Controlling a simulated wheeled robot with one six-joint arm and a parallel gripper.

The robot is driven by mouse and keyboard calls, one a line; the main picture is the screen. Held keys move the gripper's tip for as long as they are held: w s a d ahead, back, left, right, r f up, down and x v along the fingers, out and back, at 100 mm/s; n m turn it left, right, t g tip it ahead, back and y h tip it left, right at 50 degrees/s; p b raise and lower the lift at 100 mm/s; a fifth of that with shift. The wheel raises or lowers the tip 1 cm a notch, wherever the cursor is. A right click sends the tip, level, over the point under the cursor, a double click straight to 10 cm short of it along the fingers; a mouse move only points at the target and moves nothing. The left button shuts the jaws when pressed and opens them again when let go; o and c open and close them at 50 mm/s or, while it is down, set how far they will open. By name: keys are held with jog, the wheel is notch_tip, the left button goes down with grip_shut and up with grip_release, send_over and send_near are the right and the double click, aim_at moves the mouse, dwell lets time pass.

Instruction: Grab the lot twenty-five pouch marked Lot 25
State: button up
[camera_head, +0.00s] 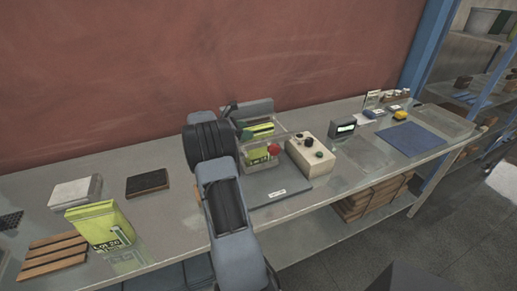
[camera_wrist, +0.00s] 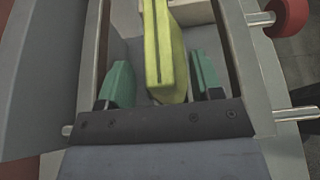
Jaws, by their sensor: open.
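In the wrist view a yellow-green pouch (camera_wrist: 166,50) stands on edge inside a grey housing. My gripper (camera_wrist: 163,82) has its two green fingers apart, one on each side of the pouch, with gaps showing. No label on this pouch is readable here.
The machine's red knob (camera_head: 274,149) sticks out at its front; it also shows in the wrist view (camera_wrist: 289,14). A beige control box (camera_head: 311,157) stands to its right. A wooden rack (camera_head: 52,255), white block (camera_head: 75,191) and dark block (camera_head: 147,183) lie left. A blue mat (camera_head: 410,139) lies right.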

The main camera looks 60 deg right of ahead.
jog(key=shift+c, duration=0.2)
grip_shut()
jog(key=shift+r, duration=0.1)
dwell(0.5)
